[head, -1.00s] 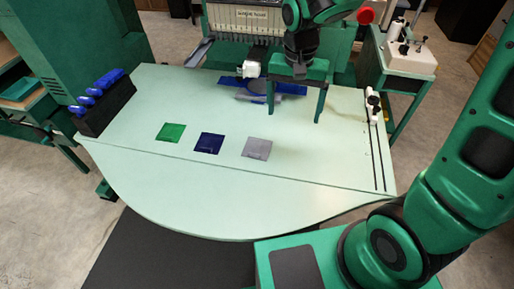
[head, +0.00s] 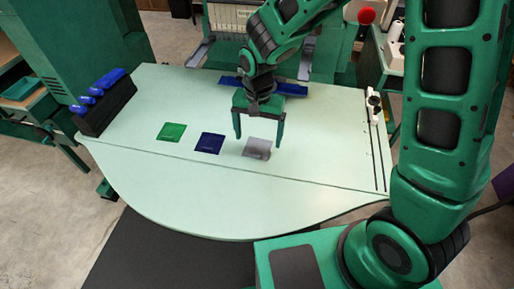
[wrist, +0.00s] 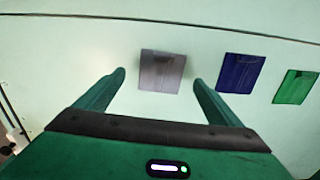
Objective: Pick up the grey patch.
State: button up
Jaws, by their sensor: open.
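The grey patch (head: 257,148) lies flat on the pale green table, at the right end of a row of three patches. In the wrist view the grey patch (wrist: 161,71) shows just beyond and between my two fingertips. My gripper (head: 259,143) is open and empty, pointing down above the grey patch, with its fingers spread to either side. In the wrist view my gripper (wrist: 158,77) has nothing between its fingers. A shadow falls around the patch. I cannot tell the exact height of the fingertips above the table.
A dark blue patch (head: 209,143) and a green patch (head: 171,132) lie to the left. A black rack with blue items (head: 104,107) stands at the table's left edge. A blue strip (head: 289,88) lies behind my gripper. A rail (head: 375,140) runs along the right. The front is clear.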

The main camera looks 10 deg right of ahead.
aim_at(257, 149)
jog(key=shift+a+f, duration=0.15)
jog(key=shift+f, duration=1.7)
jog(key=c, duration=1.1)
jog(key=shift+w+r, duration=0.1)
